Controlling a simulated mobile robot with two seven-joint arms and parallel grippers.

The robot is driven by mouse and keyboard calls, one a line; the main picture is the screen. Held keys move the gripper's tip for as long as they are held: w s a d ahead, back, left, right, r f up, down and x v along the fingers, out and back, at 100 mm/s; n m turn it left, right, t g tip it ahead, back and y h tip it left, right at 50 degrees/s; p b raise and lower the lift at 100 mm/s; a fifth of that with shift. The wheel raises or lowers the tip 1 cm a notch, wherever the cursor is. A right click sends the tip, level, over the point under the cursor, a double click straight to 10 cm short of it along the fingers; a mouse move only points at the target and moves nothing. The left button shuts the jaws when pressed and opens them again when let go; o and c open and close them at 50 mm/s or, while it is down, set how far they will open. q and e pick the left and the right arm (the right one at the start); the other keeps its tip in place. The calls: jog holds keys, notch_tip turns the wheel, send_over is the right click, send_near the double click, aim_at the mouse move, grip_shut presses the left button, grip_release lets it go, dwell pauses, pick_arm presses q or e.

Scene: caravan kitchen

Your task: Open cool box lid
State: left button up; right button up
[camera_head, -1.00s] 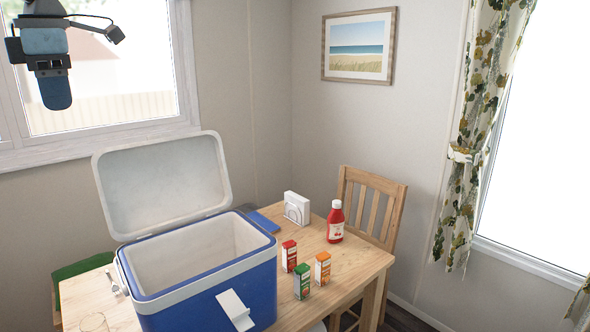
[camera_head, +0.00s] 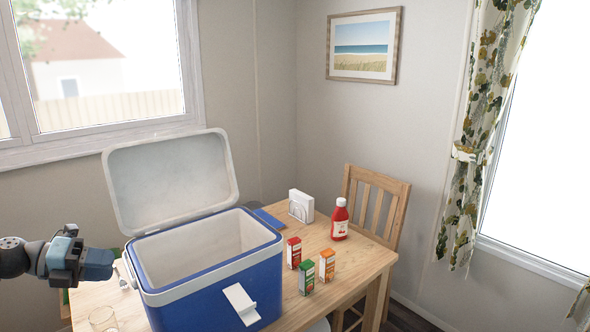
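The blue and white cool box (camera_head: 212,292) stands on the wooden table, and its inside looks empty where I can see it. Its white lid (camera_head: 172,180) stands up open at the back, leaning back a little. A white latch (camera_head: 241,304) hangs on the front. My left gripper (camera_head: 108,264) is at the left edge of the box, near its left rim; the fingers are seen from the side, so their gap does not show. I cannot tell if it touches the box. My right gripper is out of view.
Three small cartons, red (camera_head: 294,253), green (camera_head: 306,278) and orange (camera_head: 327,265), stand right of the box. A red bottle (camera_head: 340,219), a napkin holder (camera_head: 301,206) and a glass (camera_head: 103,318) are on the table (camera_head: 357,262). A chair (camera_head: 376,205) stands behind it.

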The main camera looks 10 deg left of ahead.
pick_arm(q)
jog(key=s+d+f+n+t+y, duration=0.25)
jog(key=s+d+f+n, duration=0.2)
jog(key=f+n, duration=0.45)
jog(key=s+d+f+n+t+y, duration=0.25)
jog(key=d+f+n, duration=0.4)
jog(key=f, duration=0.35)
jog(key=s+d+f+n+t+y, duration=0.1)
jog(key=s+d+f+n+y, duration=0.3)
jog(key=f+n, duration=0.5)
jog(key=s+d+f+n+g, duration=0.2)
jog(key=s+d+f+n, duration=0.15)
jog(key=d, duration=0.45)
jog(key=s+d+f+n+g, duration=0.25)
jog(key=s+d, duration=0.25)
jog(key=d, duration=0.3)
notch_tip(320, 180, up, 12)
jog(key=a+t+p, duration=0.1)
jog(key=p, duration=1.3)
jog(key=shift+a+r+m, duration=0.15)
jog(key=shift+a+m, duration=0.05)
jog(key=shift+m, duration=0.15)
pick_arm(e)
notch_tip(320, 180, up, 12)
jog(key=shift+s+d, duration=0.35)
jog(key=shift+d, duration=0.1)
